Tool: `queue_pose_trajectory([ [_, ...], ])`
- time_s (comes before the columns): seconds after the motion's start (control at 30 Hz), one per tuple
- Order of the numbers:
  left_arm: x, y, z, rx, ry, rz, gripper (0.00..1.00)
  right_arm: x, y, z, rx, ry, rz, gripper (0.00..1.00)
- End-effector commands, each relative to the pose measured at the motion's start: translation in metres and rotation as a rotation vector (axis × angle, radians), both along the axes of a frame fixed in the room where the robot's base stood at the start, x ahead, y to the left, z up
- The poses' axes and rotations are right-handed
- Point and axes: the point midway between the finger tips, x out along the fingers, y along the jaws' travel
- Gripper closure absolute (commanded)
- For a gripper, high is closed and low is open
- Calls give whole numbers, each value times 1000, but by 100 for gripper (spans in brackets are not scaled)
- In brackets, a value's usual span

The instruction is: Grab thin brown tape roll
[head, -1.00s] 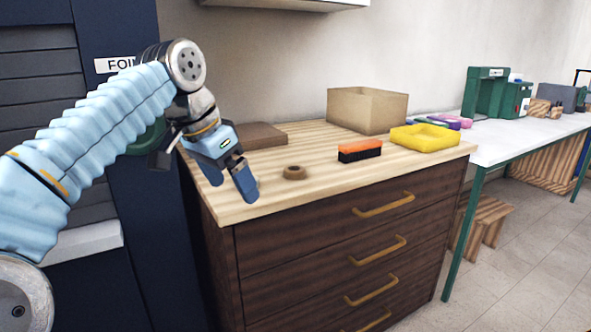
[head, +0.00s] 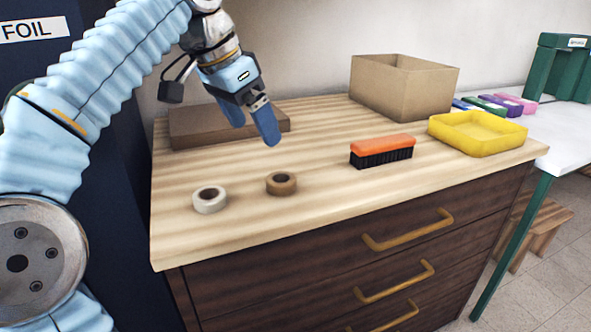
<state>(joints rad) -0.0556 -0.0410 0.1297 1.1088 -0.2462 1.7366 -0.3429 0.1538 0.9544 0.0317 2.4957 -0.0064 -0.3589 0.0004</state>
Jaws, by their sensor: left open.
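A thin brown tape roll (head: 281,184) lies flat on the light wooden top of the drawer cabinet (head: 330,205). A white tape roll (head: 210,200) lies flat to its left, a little nearer the front edge, apart from it. My left gripper (head: 252,130) is open and empty, above the cabinet top, up and slightly left of the brown roll in the picture. Its fingers point down and it touches neither roll. My right gripper is not in view.
A flat brown box (head: 190,130) lies behind my left gripper. An orange brush with black bristles (head: 381,151), an open cardboard box (head: 400,90) and a yellow tray (head: 470,140) stand to the right. The top around the rolls is clear.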

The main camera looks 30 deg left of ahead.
Motion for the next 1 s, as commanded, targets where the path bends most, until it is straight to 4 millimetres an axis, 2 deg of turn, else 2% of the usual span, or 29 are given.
queue_pose_trajectory([
  [0.3,21,-9,-60,-1,3,-1,7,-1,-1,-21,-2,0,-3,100],
  [0.57,31,-13,-82,0,2,1,7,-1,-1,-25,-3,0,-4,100],
  [0.83,48,-19,-119,0,4,1,7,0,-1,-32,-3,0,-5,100],
  [1.0,51,-21,-125,0,1,1,7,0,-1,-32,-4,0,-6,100],
])
